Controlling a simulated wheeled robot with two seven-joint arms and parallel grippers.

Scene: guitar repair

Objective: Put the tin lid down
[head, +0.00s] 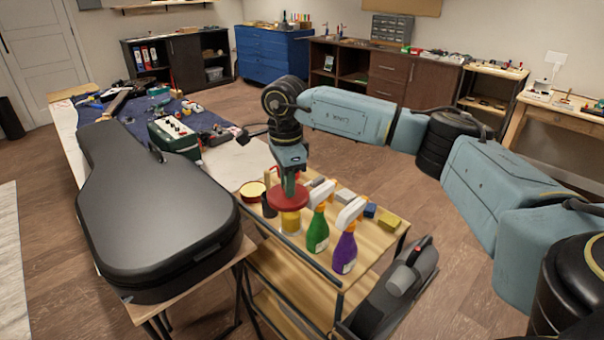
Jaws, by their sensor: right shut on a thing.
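The tin lid is a red disc (288,197), roughly level, over the wooden top of a small cart. My right gripper (289,181) points down at it from above and is shut on it. Directly below the lid in the picture is a yellow container (291,223); I cannot tell whether the lid touches it. A round open tin (252,189) with a dark red rim and pale yellow contents stands just left of the lid.
On the cart top (390,240) a green spray bottle (318,230) and a purple spray bottle (345,248) stand close to the right. A dark cup (268,206) and small blocks crowd the lid. A black guitar case (158,205) lies on the left bench.

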